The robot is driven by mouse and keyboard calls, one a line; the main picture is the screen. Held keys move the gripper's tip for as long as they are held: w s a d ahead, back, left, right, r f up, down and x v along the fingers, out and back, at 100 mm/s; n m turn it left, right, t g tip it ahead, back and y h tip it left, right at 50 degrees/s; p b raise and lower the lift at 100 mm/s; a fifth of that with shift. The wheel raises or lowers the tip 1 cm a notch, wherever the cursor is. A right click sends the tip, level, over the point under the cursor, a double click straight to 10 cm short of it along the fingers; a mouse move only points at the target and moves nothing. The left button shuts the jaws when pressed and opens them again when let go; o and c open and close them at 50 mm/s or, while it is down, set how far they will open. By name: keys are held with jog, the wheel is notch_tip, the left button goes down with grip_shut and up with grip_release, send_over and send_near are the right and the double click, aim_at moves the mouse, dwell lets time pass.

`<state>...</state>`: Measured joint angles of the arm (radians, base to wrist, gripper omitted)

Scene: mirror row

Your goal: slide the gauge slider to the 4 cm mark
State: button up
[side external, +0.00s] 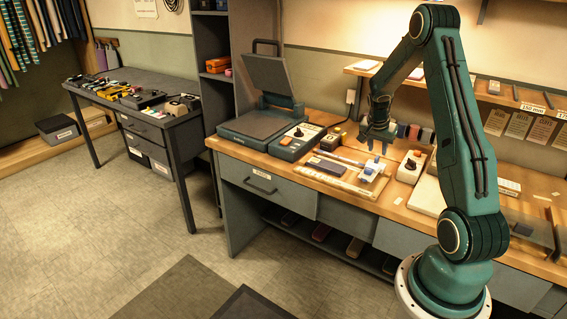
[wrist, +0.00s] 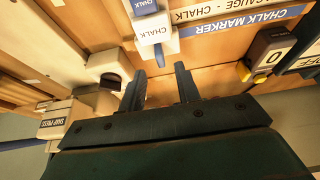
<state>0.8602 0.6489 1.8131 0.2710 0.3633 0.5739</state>
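The gauge slider looks to be the small white block with blue parts (side external: 370,170) on the wooden gauge board (side external: 345,185) at the bench front. In the wrist view a white block lettered CHALK (wrist: 155,34) with a blue part shows at top centre. A pale rail (side external: 343,160) runs left from the slider. My gripper (side external: 377,149) is above and slightly behind the slider. In the wrist view its two fingers (wrist: 161,78) are apart with nothing between them, and the block lies beyond the tips. The scale marks are too small to read.
A dark grey block (side external: 326,167) lies on the board left of the slider. A white box with a dark knob (side external: 410,166) stands close on the right. A black and yellow device (side external: 338,137) is behind left. A hinged press (side external: 262,122) stands farther left.

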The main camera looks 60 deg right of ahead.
aim_at(377, 157)
jog(key=shift+x, duration=2.45)
grip_shut()
